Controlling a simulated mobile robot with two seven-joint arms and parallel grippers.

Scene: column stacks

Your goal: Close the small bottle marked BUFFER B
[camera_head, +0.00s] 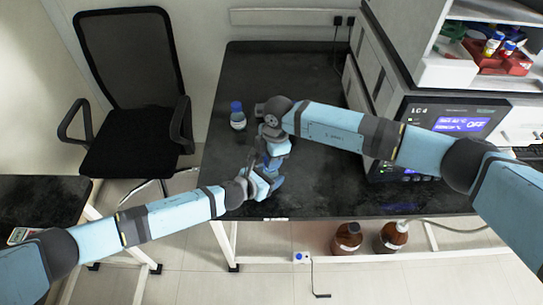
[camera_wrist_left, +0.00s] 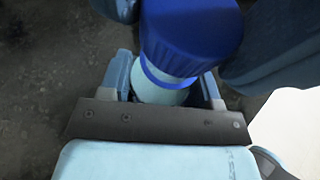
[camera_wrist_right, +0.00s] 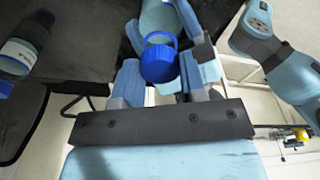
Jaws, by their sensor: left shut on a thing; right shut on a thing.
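A small bottle (camera_wrist_right: 156,16) with a blue neck ring is between the fingers of my left gripper (camera_head: 268,180), which is shut on it; the left wrist view shows its pale body (camera_wrist_left: 160,94). A blue screw cap (camera_wrist_right: 160,63) is between the fingers of my right gripper (camera_wrist_right: 163,85), which is shut on it. In the left wrist view the cap (camera_wrist_left: 190,30) lines up over the bottle's ring; I cannot tell whether it is seated. The grippers nearly meet above the bench and hide most of the bottle in the head view. No BUFFER B marking is readable.
Another blue-capped bottle (camera_head: 238,117) stands on the black bench (camera_head: 310,190), left of the grippers. An LC 4 instrument (camera_head: 440,125) fills the right side. A chair (camera_head: 130,130) is at the left, and two brown bottles (camera_head: 346,238) stand below the bench.

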